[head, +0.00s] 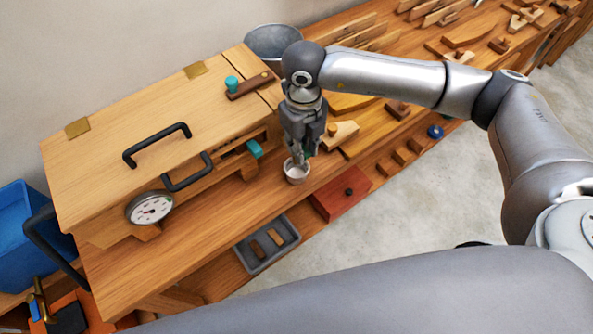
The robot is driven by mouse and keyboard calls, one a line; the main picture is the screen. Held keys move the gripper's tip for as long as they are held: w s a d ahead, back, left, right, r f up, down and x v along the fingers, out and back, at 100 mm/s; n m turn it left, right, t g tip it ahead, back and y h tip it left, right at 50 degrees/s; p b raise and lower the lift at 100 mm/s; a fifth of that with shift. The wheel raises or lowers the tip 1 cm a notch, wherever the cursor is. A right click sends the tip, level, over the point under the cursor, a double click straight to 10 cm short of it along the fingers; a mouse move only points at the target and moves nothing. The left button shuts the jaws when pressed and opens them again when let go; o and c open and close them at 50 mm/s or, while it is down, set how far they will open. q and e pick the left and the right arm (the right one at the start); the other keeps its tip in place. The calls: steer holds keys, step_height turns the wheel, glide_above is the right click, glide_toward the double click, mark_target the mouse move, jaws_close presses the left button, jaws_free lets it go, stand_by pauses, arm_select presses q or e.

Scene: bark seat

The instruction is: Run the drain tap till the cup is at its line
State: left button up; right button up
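A small pale cup (296,175) stands on the wooden bench, to the right of the wooden steam box (110,180). Its level line and contents are too small to make out. My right gripper (302,157) points down at the cup, with its fingertips at the cup's rim. Whether the fingers are apart or closed on something is hard to tell. A teal handle (254,149) shows low at the box's right end, left of the gripper; it may be the drain tap. Any spout is hidden or too small to tell. My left gripper is out of view.
A round dial gauge (149,208) and black handles (157,145) are on the box. A teal knob (232,84) sits on top. A metal bucket (272,41) stands behind. A grey tray (267,243) and red box (341,192) lie below the bench's front edge.

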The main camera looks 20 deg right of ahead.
steer(key=shift+c, duration=1.4)
steer(key=shift+w+d+f+n+b, duration=0.1)
steer(key=shift+d+f+n+b, duration=0.05)
steer(key=shift+n+b, duration=0.3)
steer(key=n+b, duration=0.2)
steer(key=w+d+n+b, duration=0.1)
steer(key=n+b, duration=0.2)
steer(key=w+d+n+b, duration=0.1)
steer(key=n+b, duration=0.1)
steer(key=n, duration=0.1)
steer(key=shift+w+d+r, duration=0.15)
steer(key=shift+w+r, duration=0.05)
steer(key=shift+s+f, duration=0.1)
stand_by(5.0)
